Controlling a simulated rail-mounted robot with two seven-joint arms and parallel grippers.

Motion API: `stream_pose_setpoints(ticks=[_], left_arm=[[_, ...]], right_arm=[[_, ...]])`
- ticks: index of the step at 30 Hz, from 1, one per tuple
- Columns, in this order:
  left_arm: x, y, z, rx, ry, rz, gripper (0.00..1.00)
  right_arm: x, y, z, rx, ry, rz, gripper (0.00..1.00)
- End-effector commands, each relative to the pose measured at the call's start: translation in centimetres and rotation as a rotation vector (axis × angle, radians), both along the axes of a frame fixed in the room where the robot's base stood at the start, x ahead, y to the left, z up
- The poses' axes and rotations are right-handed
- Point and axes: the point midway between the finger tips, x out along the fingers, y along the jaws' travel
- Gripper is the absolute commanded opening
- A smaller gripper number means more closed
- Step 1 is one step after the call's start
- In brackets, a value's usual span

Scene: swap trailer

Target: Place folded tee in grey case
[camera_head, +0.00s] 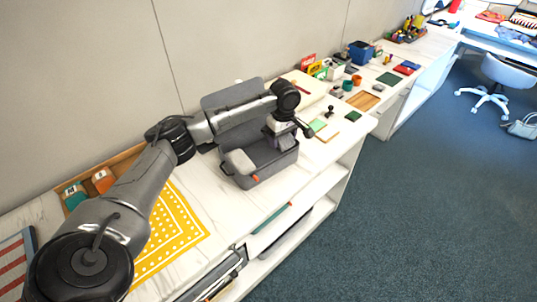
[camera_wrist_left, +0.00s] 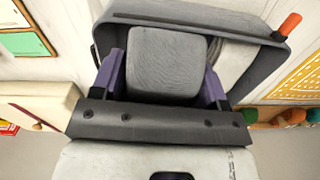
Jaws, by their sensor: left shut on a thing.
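The grey case (camera_head: 257,180) stands open on the white counter in the head view, with its lid (camera_head: 228,98) raised at the back. Its rim also shows in the wrist view (camera_wrist_left: 262,33). My left gripper (camera_head: 282,140) is over the right part of the case. In the wrist view, its purple fingers (camera_wrist_left: 164,82) are shut on a grey folded tee (camera_wrist_left: 167,62), one on each side. The tee appears within the case outline; I cannot tell whether it touches the bottom. My right gripper is not in view.
A pale folded item (camera_head: 238,161) lies in the left part of the case. A yellow patterned cloth (camera_head: 172,236) lies to the left. Small notepads (camera_head: 326,131) and a cream box (camera_head: 303,87) are to the right. A shelf is below the counter.

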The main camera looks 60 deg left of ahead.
Motion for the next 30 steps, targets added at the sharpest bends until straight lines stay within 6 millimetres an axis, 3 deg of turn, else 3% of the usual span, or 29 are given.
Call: stream_pose_setpoints(ticks=[3,8,15,25,30], left_arm=[[-0.7,2.4,-0.1,0.0,0.001,0.096,0.41],[-1.2,3.7,-1.5,-0.001,0.003,0.151,0.41],[-1.2,3.9,-5.2,0.0,0.002,0.157,0.41],[-1.2,3.8,-7.3,-0.001,0.001,0.154,0.41],[-1.2,3.8,-9.3,-0.001,0.001,0.154,0.41]], right_arm=[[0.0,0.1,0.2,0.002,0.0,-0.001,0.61],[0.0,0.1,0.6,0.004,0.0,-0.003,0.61],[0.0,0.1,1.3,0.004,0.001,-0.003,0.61],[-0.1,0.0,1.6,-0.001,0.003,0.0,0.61],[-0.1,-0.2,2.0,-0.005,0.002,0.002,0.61]])
